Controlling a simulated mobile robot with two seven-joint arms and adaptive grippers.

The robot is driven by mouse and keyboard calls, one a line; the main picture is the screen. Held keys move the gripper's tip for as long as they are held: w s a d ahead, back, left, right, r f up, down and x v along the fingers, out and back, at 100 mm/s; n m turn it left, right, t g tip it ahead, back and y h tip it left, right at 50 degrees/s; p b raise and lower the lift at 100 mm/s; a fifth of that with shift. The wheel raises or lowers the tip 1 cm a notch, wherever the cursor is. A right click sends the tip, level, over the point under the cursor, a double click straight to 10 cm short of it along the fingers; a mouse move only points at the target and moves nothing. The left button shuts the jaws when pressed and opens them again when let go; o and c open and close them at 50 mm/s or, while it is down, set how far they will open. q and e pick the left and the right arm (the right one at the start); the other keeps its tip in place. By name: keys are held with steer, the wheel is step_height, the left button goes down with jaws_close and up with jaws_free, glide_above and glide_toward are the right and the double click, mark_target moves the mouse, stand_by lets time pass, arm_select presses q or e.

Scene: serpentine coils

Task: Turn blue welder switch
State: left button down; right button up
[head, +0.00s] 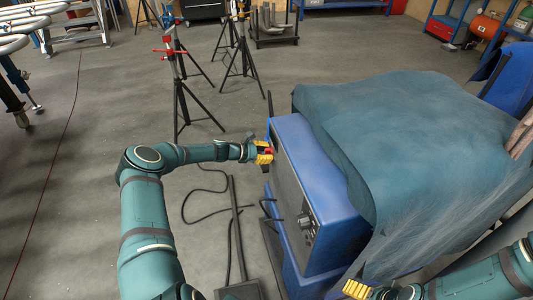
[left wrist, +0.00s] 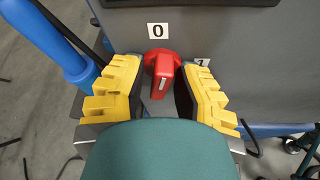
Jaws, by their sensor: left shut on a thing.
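The blue welder (head: 318,155) stands right of centre in the head view, partly under a teal cover. Its red switch (left wrist: 162,66) sticks out from a grey panel in the left wrist view, with a white line on its end. A "0" label (left wrist: 157,30) is above it; a second label (left wrist: 202,62) to its right is partly hidden by a finger. My left gripper (head: 265,152) is at the panel, with its yellow fingers on both sides of the switch, shut on it. My right gripper (head: 355,290) is low in the head view, away from the switch; its opening is unclear.
The teal cover (head: 420,140) drapes over the welder's right side. Black cables (head: 205,190) and a dark stand (head: 237,235) lie on the floor left of the welder. Tripod stands (head: 180,90) stand behind. Open floor (head: 80,150) is at left.

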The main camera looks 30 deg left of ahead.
arm_select(q)
steer(key=shift+w+d+r+n+g+h+b, duration=0.2)
steer(key=shift+n+g+h+b, duration=0.2)
steer(key=shift+n, duration=0.3)
steer(key=c, duration=1.1)
jaws_free()
steer(key=shift+o, duration=0.6)
steer(key=shift+f, duration=0.15)
steer(key=shift+s+a, duration=0.15)
steer(key=shift+a, duration=0.05)
steer(key=v, duration=1.1)
steer(key=shift+r, duration=0.25)
